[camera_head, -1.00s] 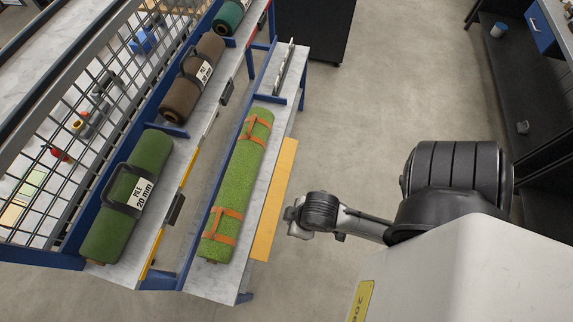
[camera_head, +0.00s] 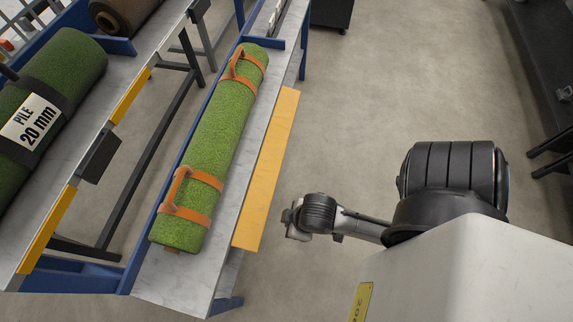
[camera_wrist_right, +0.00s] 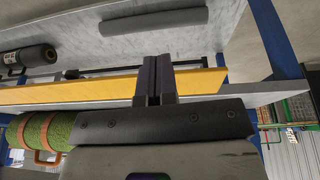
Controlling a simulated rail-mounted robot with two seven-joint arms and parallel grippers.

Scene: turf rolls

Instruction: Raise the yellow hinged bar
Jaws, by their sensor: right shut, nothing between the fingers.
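A flat yellow bar (camera_head: 268,170) runs along the right long edge of the bench that carries a light green turf roll (camera_head: 215,135). In the right wrist view the yellow bar (camera_wrist_right: 70,92) crosses the picture behind my fingers. My right gripper (camera_head: 291,220) is beside the near end of the bar, to its right, with a gap in the head view. In the wrist view my right gripper (camera_wrist_right: 157,65) is shut and empty, its dark fingers overlapping the bar; I cannot tell whether they touch it. The bar's hinges are not visible. My left gripper is out of view.
The light green roll has orange straps (camera_head: 190,195). Left of it, a shelf holds a dark green roll labelled 20 mm (camera_head: 50,95), with yellow strips (camera_head: 48,230) and a dark bracket (camera_head: 98,155) at its edge. Open concrete floor lies right of the bench.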

